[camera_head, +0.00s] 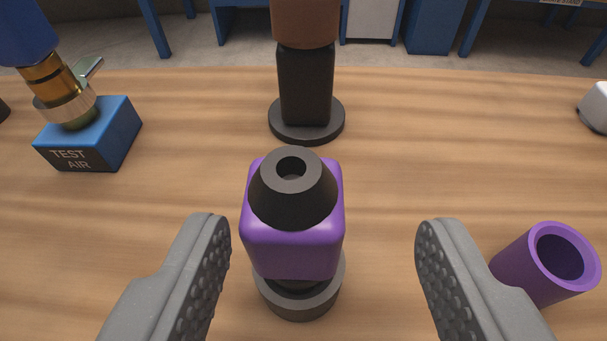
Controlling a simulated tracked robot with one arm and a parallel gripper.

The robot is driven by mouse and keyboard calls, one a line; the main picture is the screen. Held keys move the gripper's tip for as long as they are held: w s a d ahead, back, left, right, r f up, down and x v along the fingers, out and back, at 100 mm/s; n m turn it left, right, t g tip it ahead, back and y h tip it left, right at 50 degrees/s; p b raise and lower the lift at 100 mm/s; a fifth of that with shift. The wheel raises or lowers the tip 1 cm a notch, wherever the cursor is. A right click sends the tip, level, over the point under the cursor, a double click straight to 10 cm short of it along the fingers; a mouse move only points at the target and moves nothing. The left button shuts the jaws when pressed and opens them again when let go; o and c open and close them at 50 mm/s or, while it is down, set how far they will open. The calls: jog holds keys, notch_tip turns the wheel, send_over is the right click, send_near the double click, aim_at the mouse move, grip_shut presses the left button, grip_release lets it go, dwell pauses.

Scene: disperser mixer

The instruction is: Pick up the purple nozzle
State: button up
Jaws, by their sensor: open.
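The purple nozzle (293,240) stands upright on the wooden table, with a dark cone-shaped tip that has a hole in its top and a round dark grey base below. My gripper (322,250) is open, with one grey studded finger on each side of the nozzle. Both fingers are apart from it, with a wider gap on the right. The lower parts of the fingers run out of the picture.
A black and brown piece on a round base (306,118) stands behind the nozzle. A blue "TEST AIR" block (103,135) with a brass fitting is at left. A purple hollow cylinder (520,268) is beside the right finger. A white object (594,107) sits at the right edge.

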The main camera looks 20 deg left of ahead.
jog(key=shift+a+b+x, duration=0.2)
jog(key=shift+b+x, duration=0.3)
jog(key=shift+x, duration=0.85)
jog(key=shift+a+b+x, duration=0.25)
jog(key=shift+b+x, duration=0.2)
jog(key=shift+x, duration=0.9)
jog(key=shift+s, duration=0.1)
jog(key=c, duration=1.1)
